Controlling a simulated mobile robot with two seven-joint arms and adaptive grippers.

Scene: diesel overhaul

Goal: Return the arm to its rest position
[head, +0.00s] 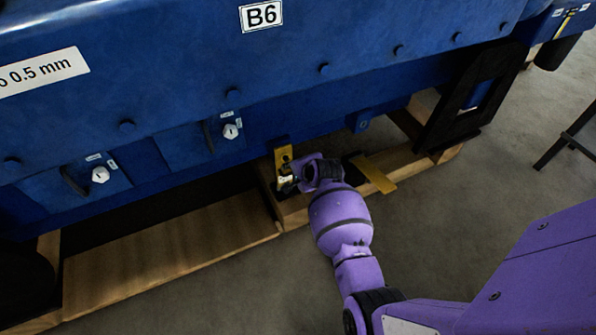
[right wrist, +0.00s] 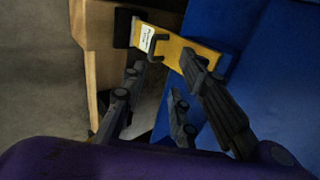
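My right arm, purple, reaches in from the lower right of the head view. Its gripper (head: 291,181) is low at the blue engine's side, close to an upright yellow plate (head: 283,155). In the right wrist view the gripper (right wrist: 166,76) has its dark fingers spread apart. The yellow plate (right wrist: 176,50), with a white label and a dark loop, lies just beyond the fingertips. I cannot tell whether a finger touches it. A small pale piece partly shows between the fingers, half hidden. My left gripper is not in view.
The blue engine (head: 300,70) overhangs the gripper, with valve-like white knobs (head: 101,174) along its lower side. Wooden beams (head: 175,245) lie under it. Another yellow strip (head: 373,173) juts out right of the gripper. Bare floor (head: 480,190) is open to the right.

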